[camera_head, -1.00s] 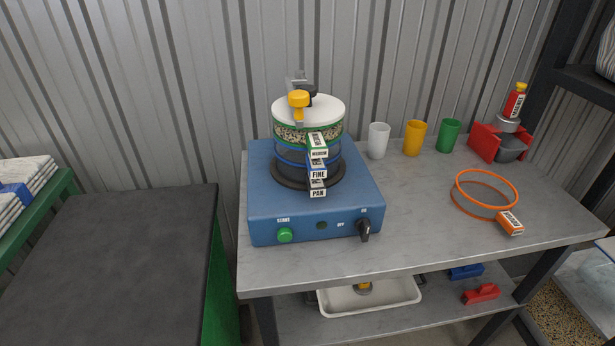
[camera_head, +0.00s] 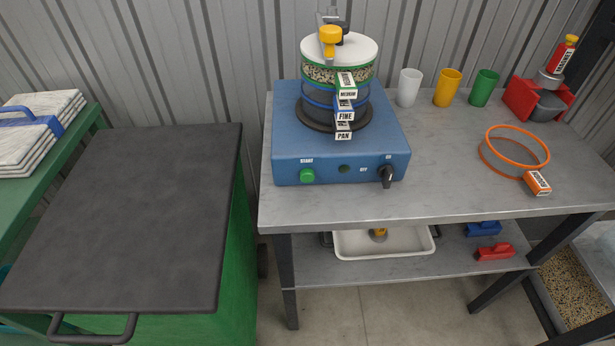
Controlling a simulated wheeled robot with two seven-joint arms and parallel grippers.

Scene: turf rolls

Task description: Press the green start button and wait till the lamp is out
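The green start button (camera_head: 307,176) is on the front face of the blue shaker base (camera_head: 290,150), at its left, under the label START. A small dark round lamp (camera_head: 344,169) sits to its right and looks unlit. A black knob (camera_head: 387,175) is at the right of the front face, between OFF and ON labels; I cannot tell its exact setting. A sieve stack (camera_head: 338,75) labelled MEDIUM, FINE and PAN stands on the base under a white lid with a yellow clamp handle (camera_head: 330,38). Neither gripper is in view.
White, yellow and green cups (camera_head: 447,88) stand behind on the grey bench (camera_head: 440,190). An orange sieve (camera_head: 515,150) and a red holder (camera_head: 540,100) are at the right. A dark-lidded green bin (camera_head: 140,200) stands left. A white tray (camera_head: 385,243) is on the lower shelf.

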